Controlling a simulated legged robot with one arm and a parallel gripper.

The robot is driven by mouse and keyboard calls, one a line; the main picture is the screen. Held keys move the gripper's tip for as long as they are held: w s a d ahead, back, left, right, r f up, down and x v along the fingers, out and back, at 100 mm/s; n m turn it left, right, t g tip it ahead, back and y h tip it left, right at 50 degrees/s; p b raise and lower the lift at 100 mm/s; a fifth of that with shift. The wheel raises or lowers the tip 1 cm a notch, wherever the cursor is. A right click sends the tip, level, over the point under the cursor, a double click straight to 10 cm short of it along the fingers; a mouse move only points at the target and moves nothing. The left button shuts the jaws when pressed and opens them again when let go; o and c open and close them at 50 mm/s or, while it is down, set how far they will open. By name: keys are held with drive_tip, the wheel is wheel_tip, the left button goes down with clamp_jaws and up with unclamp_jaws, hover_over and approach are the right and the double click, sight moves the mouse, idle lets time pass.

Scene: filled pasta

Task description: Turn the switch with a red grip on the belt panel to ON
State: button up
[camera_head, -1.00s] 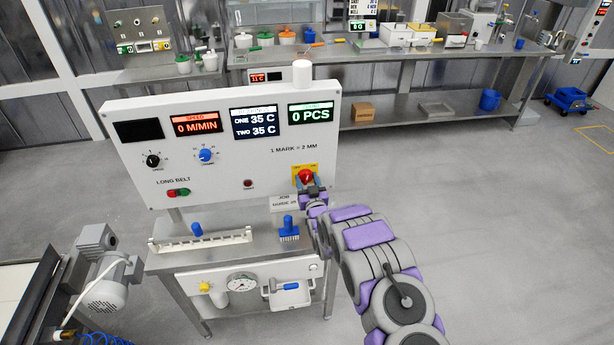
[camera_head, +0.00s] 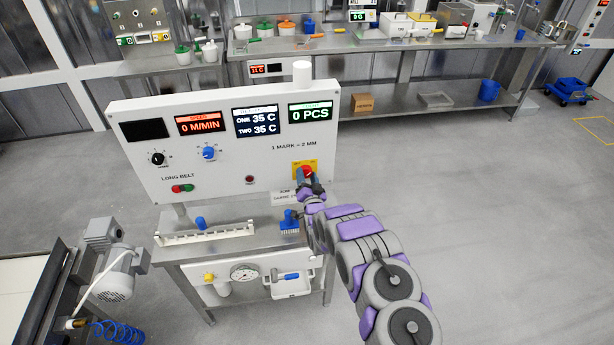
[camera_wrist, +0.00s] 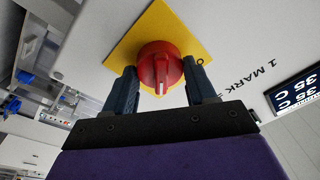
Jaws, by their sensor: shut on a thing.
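The switch with a red grip (camera_head: 306,171) sits on a yellow plate at the right side of the white belt panel (camera_head: 225,179). In the wrist view the red grip (camera_wrist: 161,68) is round with a raised bar and a white mark, on the yellow plate (camera_wrist: 146,30). My gripper (camera_wrist: 162,82) has one dark finger on each side of the red grip and is shut on it. In the head view my gripper (camera_head: 309,182) is at the switch and covers its lower part. The plate's lettering is mostly hidden or too small to read.
The panel also carries a black knob (camera_head: 157,159), a blue knob (camera_head: 209,153) and red and green buttons (camera_head: 182,188). A motor (camera_head: 113,262) stands at left. The floor at right is clear.

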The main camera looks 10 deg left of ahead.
drive_tip(key=shift+f, duration=0.2)
drive_tip(key=o, duration=0.9)
drive_tip(key=shift+o, duration=0.7)
drive_tip(key=shift+r, duration=0.1)
drive_tip(key=shift+s, duration=0.1)
drive_tip(key=p+v, duration=0.1)
drive_tip(key=v, duration=1.6)
drive_tip(key=shift+f, duration=0.2)
